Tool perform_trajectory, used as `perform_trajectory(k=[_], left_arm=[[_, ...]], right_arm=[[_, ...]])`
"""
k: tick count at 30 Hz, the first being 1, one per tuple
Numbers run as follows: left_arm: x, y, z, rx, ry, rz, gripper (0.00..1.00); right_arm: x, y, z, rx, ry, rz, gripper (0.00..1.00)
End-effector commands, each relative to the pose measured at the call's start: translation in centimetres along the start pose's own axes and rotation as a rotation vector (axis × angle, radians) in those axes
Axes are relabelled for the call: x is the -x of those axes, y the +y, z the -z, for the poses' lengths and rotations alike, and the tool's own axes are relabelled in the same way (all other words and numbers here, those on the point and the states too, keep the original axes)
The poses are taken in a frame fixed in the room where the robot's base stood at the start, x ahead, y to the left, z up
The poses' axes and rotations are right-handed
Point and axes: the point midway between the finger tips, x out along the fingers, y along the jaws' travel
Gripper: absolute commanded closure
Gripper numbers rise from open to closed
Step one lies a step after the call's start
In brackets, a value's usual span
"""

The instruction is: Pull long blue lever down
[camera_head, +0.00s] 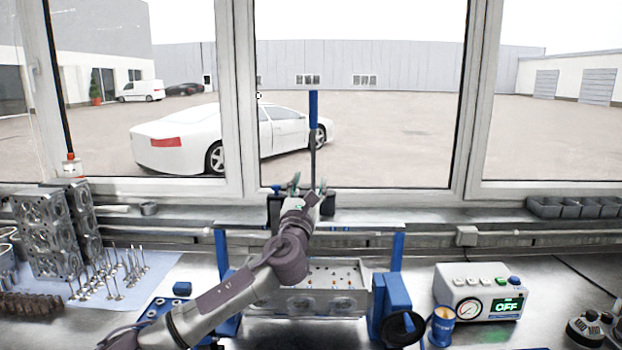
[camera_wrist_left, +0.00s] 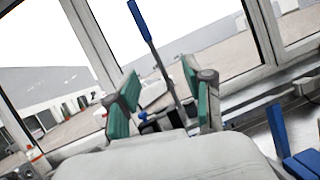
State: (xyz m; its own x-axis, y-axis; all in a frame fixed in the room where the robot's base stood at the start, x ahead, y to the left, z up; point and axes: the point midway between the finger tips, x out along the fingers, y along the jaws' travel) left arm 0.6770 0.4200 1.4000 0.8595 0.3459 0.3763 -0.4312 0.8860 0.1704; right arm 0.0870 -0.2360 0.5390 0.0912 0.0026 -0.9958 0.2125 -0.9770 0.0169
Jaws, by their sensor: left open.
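The long lever stands upright at the back of the bench in the head view, with a blue handle (camera_head: 313,104) on top of a dark rod (camera_head: 313,152). In the left wrist view its blue handle (camera_wrist_left: 140,22) leans left and its rod (camera_wrist_left: 161,68) shows between my fingers. My left gripper (camera_head: 307,184) is open, in front of the lever's lower end and well below the blue handle. Its green finger pads (camera_wrist_left: 160,80) show apart in the wrist view; whether they touch the rod I cannot tell. The lever's foot is partly hidden by the gripper. My right gripper is out of view.
My left arm crosses a metal cylinder head (camera_head: 322,276) in a blue-posted fixture (camera_head: 397,292). A gauge box (camera_head: 480,292) reading OFF stands right. Several valves (camera_head: 113,275) and upright metal blocks (camera_head: 47,236) are left. A window lies behind the lever.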

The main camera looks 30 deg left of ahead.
Motion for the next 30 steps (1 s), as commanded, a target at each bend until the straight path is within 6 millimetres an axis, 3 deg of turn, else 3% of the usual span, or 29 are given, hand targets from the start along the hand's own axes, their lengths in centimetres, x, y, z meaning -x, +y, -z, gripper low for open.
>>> perform_trajectory(k=[6, 13, 25, 30], left_arm=[[4.9, -0.1, 0.1, -0.001, 0.002, 0.005, 0.48], [8.6, -0.1, 0.1, 0.000, 0.002, 0.003, 0.48], [9.6, 0.0, 0.0, 0.001, 0.000, 0.000, 0.48], [9.0, -0.3, -0.7, -0.008, -0.029, 0.016, 0.75]], right_arm=[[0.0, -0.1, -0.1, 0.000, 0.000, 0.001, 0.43], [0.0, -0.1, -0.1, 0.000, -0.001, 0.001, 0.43], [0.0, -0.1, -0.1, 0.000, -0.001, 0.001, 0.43], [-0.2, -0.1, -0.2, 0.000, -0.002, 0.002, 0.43]])
